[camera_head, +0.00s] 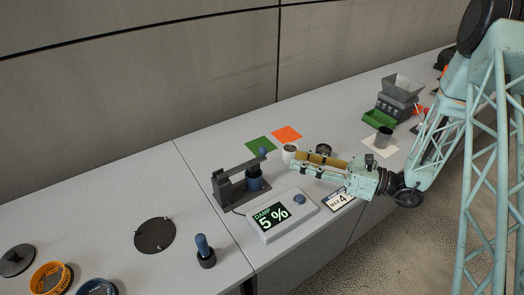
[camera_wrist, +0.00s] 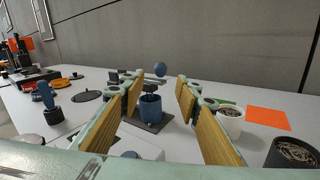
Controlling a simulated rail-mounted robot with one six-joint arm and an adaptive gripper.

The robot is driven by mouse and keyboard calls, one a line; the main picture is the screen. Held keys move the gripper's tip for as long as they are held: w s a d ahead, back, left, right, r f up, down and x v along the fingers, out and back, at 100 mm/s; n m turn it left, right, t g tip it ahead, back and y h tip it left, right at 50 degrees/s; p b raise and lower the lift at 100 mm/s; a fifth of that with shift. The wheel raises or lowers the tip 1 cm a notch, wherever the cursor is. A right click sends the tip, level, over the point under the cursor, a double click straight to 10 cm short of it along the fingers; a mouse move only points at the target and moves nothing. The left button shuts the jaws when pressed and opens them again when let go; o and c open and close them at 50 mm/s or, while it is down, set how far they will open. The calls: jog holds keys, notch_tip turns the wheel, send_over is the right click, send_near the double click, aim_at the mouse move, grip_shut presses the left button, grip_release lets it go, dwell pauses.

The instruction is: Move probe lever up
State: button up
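The probe stand (camera_head: 228,192) is a dark grey device with a lever arm (camera_head: 242,166) ending in a blue ball knob (camera_head: 262,152). A blue cup (camera_head: 254,185) stands on its base under the arm. In the wrist view the knob (camera_wrist: 160,69) shows between and beyond the fingertips, above the blue cup (camera_wrist: 151,107). My gripper (camera_head: 300,161) is open and empty, with yellow finger pads, to the right of the knob and pointing toward it. The gripper (camera_wrist: 158,88) does not appear to touch the knob. The lever's pivot is hard to make out.
A meter (camera_head: 277,215) reading "DAMP 5 %" stands in front of the stand, beside a "MAX 4" card (camera_head: 340,201). A white cup (camera_head: 289,152) is near my fingers. Green (camera_head: 261,144) and orange (camera_head: 287,134) squares lie behind. A blue-handled tool (camera_head: 203,250) stands front left.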

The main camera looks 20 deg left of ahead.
aim_at(263, 150)
jog(key=shift+a, duration=0.15)
dwell(0.4)
jog(key=shift+w+a+b, duration=0.25)
jog(key=shift+a+b, duration=0.05)
jog(key=shift+a, duration=1.95)
jog(key=shift+w+a+b, duration=0.25)
jog(key=shift+a+b, duration=0.1)
jog(key=shift+a, duration=1.85)
jog(key=shift+w+a+b, duration=0.25)
jog(key=shift+a+b, duration=0.05)
jog(key=shift+a, duration=1.95)
jog(key=shift+c, duration=0.9)
grip_shut()
